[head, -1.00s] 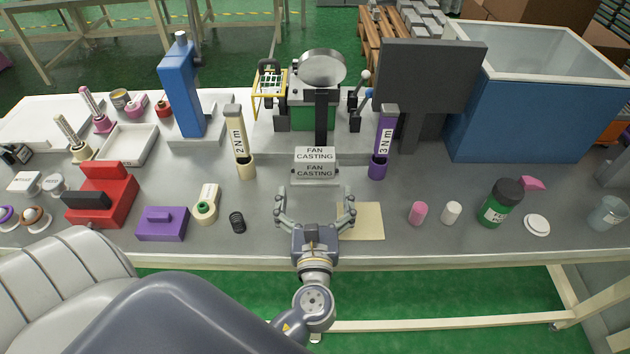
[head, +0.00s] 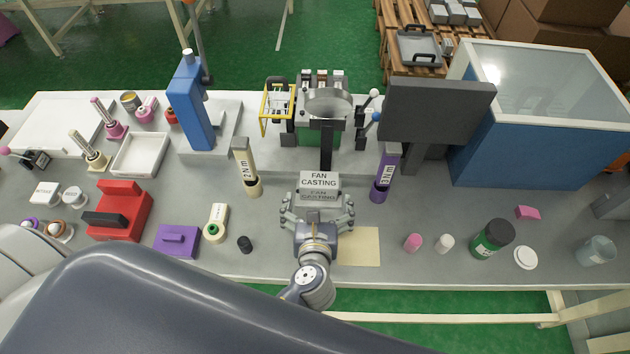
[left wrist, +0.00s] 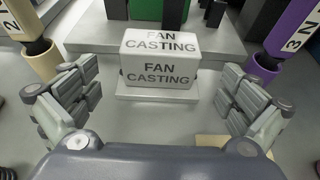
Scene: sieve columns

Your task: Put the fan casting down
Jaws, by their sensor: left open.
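The fan casting (head: 319,181) is a light grey block with "FAN CASTING" on its top and front. It sits upright on a low plate in front of the green-based machine. It also shows in the left wrist view (left wrist: 159,60), standing on the light plate (left wrist: 158,93). My left gripper (head: 318,212) is open and empty, just in front of the block. In the left wrist view its fingers (left wrist: 160,98) are spread to either side, apart from the block. My right gripper is not in view.
A cream holder with a 2Nm tool (head: 246,168) stands left of the casting, and a purple holder with a 3Nm tool (head: 385,175) stands right. A beige mat (head: 359,247) lies front right. A dark panel (head: 437,112) and blue bin (head: 540,145) stand at right.

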